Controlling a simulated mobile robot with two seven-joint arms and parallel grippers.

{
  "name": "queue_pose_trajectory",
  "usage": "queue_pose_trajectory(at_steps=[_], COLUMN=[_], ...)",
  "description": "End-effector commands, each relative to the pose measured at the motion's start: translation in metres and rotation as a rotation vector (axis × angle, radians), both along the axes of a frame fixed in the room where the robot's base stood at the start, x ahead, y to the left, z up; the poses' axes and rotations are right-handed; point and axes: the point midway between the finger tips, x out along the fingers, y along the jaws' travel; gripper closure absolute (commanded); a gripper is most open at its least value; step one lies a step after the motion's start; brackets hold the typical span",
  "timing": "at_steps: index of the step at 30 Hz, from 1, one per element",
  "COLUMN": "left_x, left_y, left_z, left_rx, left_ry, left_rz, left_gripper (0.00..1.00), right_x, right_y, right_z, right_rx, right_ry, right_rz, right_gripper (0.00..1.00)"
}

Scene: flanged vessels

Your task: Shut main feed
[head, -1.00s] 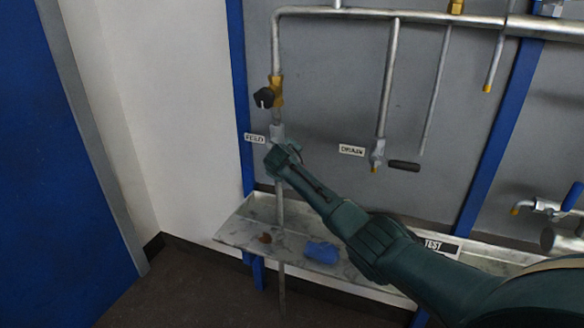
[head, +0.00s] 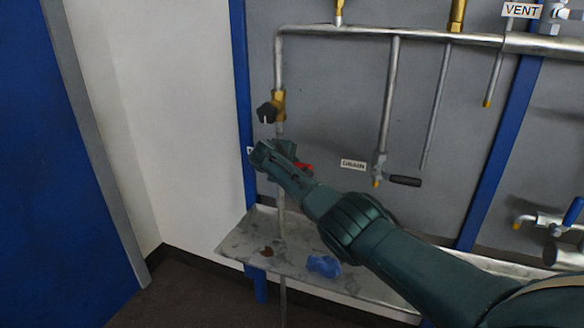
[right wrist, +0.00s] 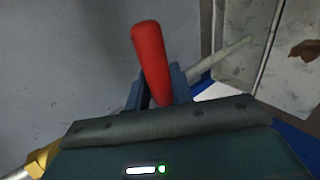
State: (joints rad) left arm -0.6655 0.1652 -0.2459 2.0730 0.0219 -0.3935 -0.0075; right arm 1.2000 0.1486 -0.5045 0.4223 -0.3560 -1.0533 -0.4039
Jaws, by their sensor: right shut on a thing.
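The feed valve sits on the vertical pipe (head: 278,192) at the left of the panel. Its body is hidden behind my right gripper (head: 266,155). A red handle (head: 303,167) shows just right of the gripper. In the right wrist view the red handle (right wrist: 150,58) rises between the blue fingers of my right gripper (right wrist: 157,90), which is shut on it. The feed label is almost wholly covered by the gripper. My left gripper is not in view.
A black-knobbed brass valve (head: 272,108) sits just above on the same pipe. The drain valve with its black lever (head: 404,181) is to the right. A metal shelf (head: 232,242) below holds a blue cloth-like thing (head: 323,265).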

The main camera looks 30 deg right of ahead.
Motion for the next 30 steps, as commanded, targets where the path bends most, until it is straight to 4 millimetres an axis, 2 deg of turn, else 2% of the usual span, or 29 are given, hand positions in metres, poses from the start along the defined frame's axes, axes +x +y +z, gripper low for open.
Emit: queue_pose_trajectory(at_steps=[8,9,15,23,30], left_x=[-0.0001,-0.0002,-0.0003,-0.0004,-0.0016], left_y=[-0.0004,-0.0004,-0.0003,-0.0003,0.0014], left_z=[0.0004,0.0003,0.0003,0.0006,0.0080], left_rx=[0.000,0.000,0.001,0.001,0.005], left_ry=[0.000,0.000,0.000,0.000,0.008], left_rz=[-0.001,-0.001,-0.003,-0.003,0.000], left_gripper=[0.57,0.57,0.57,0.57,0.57], right_x=[0.0003,0.0003,0.0003,0.0001,-0.0062], right_y=[-0.0012,-0.0012,-0.0009,0.0000,0.0083], right_z=[0.0023,0.0023,0.0016,0.0015,0.0104], right_rx=[-0.008,-0.008,-0.005,-0.003,-0.004], right_ry=[0.000,0.000,0.000,-0.001,0.000], right_rz=[0.001,0.001,0.001,0.001,0.003], right_gripper=[1.00,0.74,0.57,0.57,0.57])
